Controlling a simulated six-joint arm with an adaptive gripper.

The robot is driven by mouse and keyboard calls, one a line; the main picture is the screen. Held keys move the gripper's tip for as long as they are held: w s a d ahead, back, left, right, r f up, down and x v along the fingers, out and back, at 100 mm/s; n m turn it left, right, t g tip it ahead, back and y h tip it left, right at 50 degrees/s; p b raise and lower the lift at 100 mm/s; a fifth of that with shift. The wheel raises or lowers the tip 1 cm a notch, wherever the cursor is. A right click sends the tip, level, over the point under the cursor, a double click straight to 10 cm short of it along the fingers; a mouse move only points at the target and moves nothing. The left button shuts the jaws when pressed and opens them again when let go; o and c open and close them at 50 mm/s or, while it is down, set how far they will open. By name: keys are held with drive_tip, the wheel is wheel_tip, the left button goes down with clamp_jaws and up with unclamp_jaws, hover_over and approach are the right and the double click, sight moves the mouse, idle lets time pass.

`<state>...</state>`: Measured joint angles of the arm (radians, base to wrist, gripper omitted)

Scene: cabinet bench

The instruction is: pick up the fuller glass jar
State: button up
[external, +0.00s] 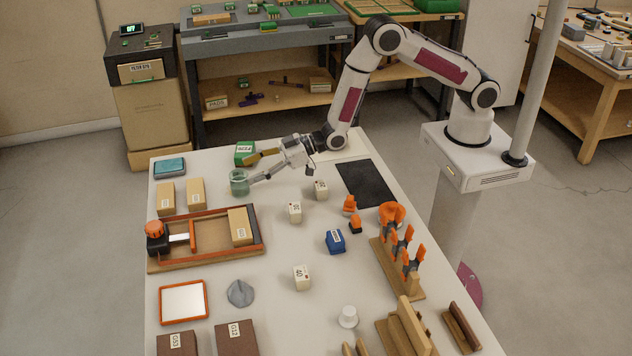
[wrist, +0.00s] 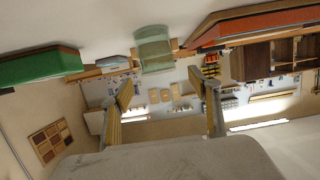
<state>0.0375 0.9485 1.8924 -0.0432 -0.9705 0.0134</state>
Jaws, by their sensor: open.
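A greenish glass jar (external: 239,184) stands upright near the far left end of the white table. It also shows in the wrist view (wrist: 153,50), at top centre. Its fill level is hard to make out. I can make out only this one glass jar. My gripper (external: 254,169) is low over the table, to the jar's right, with its fingers spread and pointing toward it. In the wrist view the fingertips (wrist: 168,92) are wide apart with nothing between them. The jar appears beyond the fingertips, roughly in line with the gap.
A green box (external: 244,148) stands just behind my gripper. Two tan blocks (external: 181,195) stand left of the jar, and an orange-edged wooden tray (external: 208,262) lies in front. Small white blocks (external: 295,212) stand to the right. The table's far left corner holds a teal-topped box (external: 170,167).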

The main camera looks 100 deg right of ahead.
sight(238, 175)
drive_tip(key=shift+w, duration=0.15)
drive_tip(key=shift+f+x, duration=0.1)
drive_tip(key=shift+x, duration=1.1)
drive_tip(key=shift+f+x, duration=0.15)
drive_tip(key=shift+x, duration=1.1)
drive_tip(key=shift+d, duration=0.1)
drive_tip(key=c, duration=1.3)
